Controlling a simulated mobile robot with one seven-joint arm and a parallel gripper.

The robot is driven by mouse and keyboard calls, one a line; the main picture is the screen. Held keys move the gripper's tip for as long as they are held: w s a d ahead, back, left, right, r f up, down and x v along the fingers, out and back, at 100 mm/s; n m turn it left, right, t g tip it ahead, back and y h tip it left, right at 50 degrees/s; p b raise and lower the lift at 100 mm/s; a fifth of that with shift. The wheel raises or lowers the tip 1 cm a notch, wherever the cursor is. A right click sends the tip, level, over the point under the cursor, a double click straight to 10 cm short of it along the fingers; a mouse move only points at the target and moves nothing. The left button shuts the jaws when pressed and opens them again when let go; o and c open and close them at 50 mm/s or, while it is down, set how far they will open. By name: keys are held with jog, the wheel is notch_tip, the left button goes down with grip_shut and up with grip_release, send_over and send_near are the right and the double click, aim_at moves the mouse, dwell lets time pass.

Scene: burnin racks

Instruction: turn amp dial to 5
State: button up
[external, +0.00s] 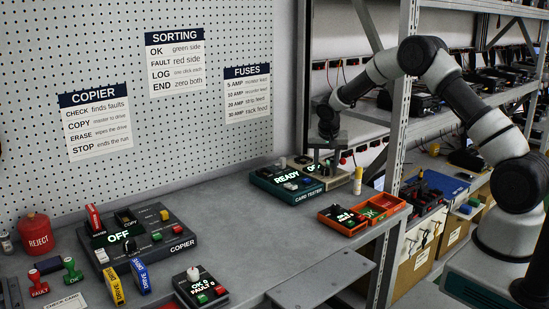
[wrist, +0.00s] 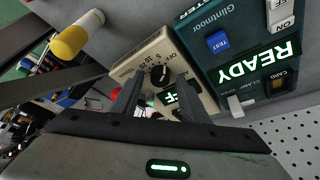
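The amp dial (wrist: 159,76) is a round black knob with a white mark, on a beige box (wrist: 128,70) with a printed scale reading OFF, 5, 10 and more. A green-lit display beside it, partly hidden by a finger, seems to read OFF. My gripper (wrist: 160,88) is open, with its two dark fingers apart on either side of the dial's near side; I cannot tell whether they touch it. In the external view, my gripper (external: 324,153) points down over the beige box (external: 339,178), and the dial is hidden there.
The teal card tester (wrist: 214,78) showing READY stands right beside the beige box. A yellow-capped cylinder (wrist: 75,40) stands on its other side. Orange trays (external: 376,211) lie in front and a metal rack post (external: 398,130) rises nearby. The copier (external: 140,240) is far left.

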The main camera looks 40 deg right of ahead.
jog(key=c, duration=0.9)
jog(key=shift+n, duration=0.4)
jog(key=shift+s+n+y+b, duration=0.1)
jog(key=shift+n+y+b, duration=0.25)
jog(key=shift+n, duration=0.25)
jog(key=shift+d+n+t+y, duration=0.1)
jog(key=shift+n+t+y, duration=0.2)
jog(key=shift+n, duration=0.65)
jog(key=shift+d+n+t+y, duration=0.1)
jog(key=shift+n+t+y, duration=0.2)
jog(key=shift+n, duration=0.65)
jog(key=shift+a, duration=0.1)
jog(key=o, duration=1)
jog(key=shift+o, duration=0.2)
